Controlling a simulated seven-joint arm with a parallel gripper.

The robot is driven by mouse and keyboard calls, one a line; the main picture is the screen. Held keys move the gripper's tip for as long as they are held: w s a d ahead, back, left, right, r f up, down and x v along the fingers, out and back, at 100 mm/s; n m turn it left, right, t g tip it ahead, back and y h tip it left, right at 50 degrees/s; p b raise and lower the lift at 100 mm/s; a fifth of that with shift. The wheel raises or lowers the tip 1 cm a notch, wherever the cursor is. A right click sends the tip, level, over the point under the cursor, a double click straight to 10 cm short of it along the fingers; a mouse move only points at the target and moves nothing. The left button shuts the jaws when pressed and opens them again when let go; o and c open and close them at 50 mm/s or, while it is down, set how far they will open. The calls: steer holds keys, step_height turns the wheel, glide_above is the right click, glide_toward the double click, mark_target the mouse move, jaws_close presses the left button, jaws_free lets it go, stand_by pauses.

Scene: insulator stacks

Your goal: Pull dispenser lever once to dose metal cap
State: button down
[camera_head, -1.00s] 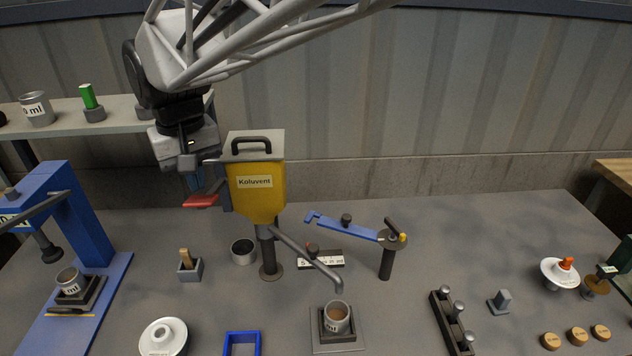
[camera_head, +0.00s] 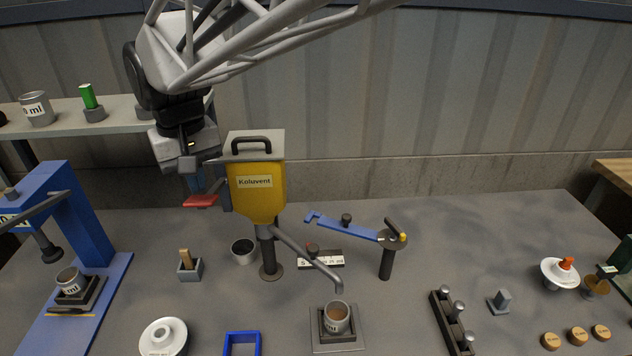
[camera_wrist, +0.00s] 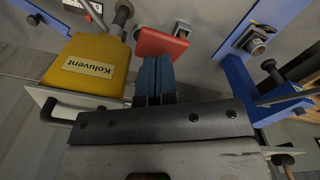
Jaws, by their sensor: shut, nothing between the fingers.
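The yellow Koluvent dispenser (camera_head: 256,196) stands on a post, its spout slanting down to the right. Its red lever (camera_head: 201,201) sticks out at the left side. A cup (camera_head: 337,317) with brown content sits in a square holder below the spout's end; I cannot tell whether it is the metal cap. My gripper (camera_head: 195,184) is shut and empty, pointing down just above the red lever. In the wrist view, its blue fingers (camera_wrist: 155,75) are together, their tips near the red lever (camera_wrist: 160,44); I cannot tell whether they touch it.
A blue press (camera_head: 85,220) with another cup stands at the left. A blue arm (camera_head: 345,227) on a post is right of the dispenser. A blue frame (camera_head: 242,342) and a white disc (camera_head: 163,338) lie in front.

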steer(key=shift+f, duration=1.1)
stand_by(0.6)
